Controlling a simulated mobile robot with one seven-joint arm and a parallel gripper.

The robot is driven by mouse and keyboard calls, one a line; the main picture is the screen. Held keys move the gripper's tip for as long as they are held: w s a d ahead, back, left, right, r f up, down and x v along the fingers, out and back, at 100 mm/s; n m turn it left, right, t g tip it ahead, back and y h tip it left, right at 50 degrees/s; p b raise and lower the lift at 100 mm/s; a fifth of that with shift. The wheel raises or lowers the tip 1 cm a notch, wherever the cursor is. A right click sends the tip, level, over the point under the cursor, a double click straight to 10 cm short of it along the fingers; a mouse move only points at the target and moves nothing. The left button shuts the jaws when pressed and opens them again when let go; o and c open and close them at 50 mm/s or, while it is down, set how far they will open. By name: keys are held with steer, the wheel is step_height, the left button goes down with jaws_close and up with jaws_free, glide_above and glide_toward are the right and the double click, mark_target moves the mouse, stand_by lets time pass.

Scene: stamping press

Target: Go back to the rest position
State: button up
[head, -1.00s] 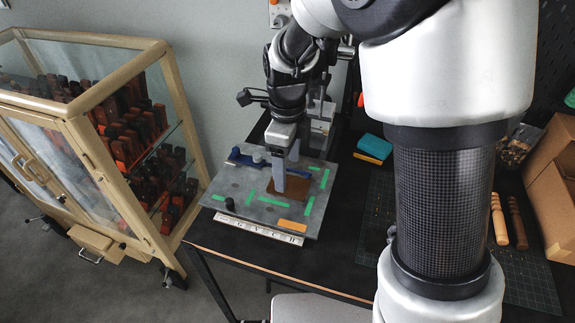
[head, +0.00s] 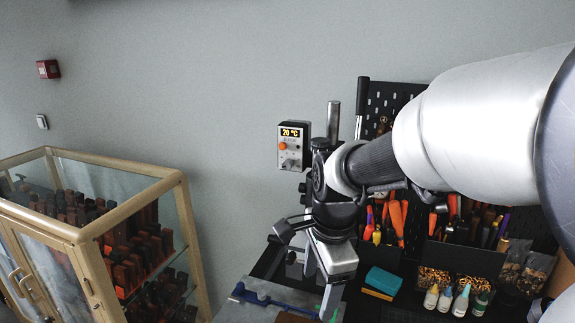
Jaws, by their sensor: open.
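My gripper (head: 328,292) is at the lower middle of the head view, pointing down. Its fingers are apart and I see nothing held between them. It is above the right part of the stamping press's grey plate (head: 243,312), of which only the back part shows at the bottom edge. A blue bar (head: 262,299) lies on that plate. A small strip of a brown piece (head: 292,318) shows at the bottom edge; the rest is out of view. My arm reaches in from the right and covers part of the press.
A glass cabinet (head: 180,190) with dark and orange blocks stands at the left. A temperature controller (head: 293,146) reading 20 °C is by the wall. A teal block (head: 383,280), small bottles (head: 446,298) and a black tool pegboard (head: 385,100) are at the right.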

steer(key=s+d+r+n+t, duration=0.2)
steer(key=s+d+r+n, duration=0.2)
steer(key=s+n, duration=0.2)
steer(key=s+d+r+n+t, duration=0.2)
steer(key=s+d+r+n, duration=0.2)
steer(key=n, duration=0.5)
steer(key=s+r, duration=0.1)
steer(key=s, duration=0.1)
steer(key=shift+s+h+p, duration=0.4)
